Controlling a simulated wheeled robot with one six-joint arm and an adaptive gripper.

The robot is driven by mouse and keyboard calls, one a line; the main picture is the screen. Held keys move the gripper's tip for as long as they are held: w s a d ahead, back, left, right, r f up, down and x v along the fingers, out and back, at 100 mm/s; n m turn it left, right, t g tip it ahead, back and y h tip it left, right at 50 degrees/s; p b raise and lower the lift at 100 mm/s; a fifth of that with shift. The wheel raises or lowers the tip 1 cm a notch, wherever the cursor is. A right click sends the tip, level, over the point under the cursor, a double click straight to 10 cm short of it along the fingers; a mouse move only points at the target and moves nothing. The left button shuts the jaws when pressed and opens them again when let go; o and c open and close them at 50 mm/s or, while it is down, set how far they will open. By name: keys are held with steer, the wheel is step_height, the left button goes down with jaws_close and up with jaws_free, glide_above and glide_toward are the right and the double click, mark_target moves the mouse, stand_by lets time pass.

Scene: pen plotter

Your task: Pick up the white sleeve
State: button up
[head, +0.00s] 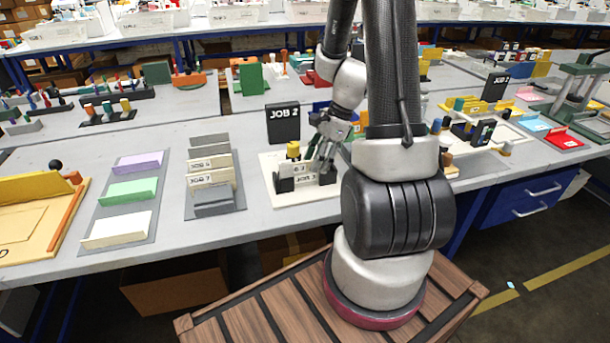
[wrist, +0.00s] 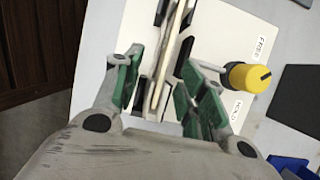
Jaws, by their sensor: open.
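A thin white sleeve, labelled JOB 3 in the head view (head: 305,179), stands on edge between black holders on a white board (head: 275,195). In the wrist view the pale upright sleeve (wrist: 174,50) is seen edge-on, with another thin edge close beside it; I cannot tell whether these are one piece. My gripper (head: 322,160) is low over the board. In the wrist view my gripper (wrist: 166,90) is open, its green-padded fingers on either side of the sleeve with gaps. My arm hides the board's right part in the head view.
A yellow knob (wrist: 248,77) stands close to the right finger. A black JOB 2 sign (head: 283,124) is behind the board. A rack of JOB cards (head: 212,180) and a tray with purple, green and white pieces (head: 152,210) lie to the left.

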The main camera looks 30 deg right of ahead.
jaws_close()
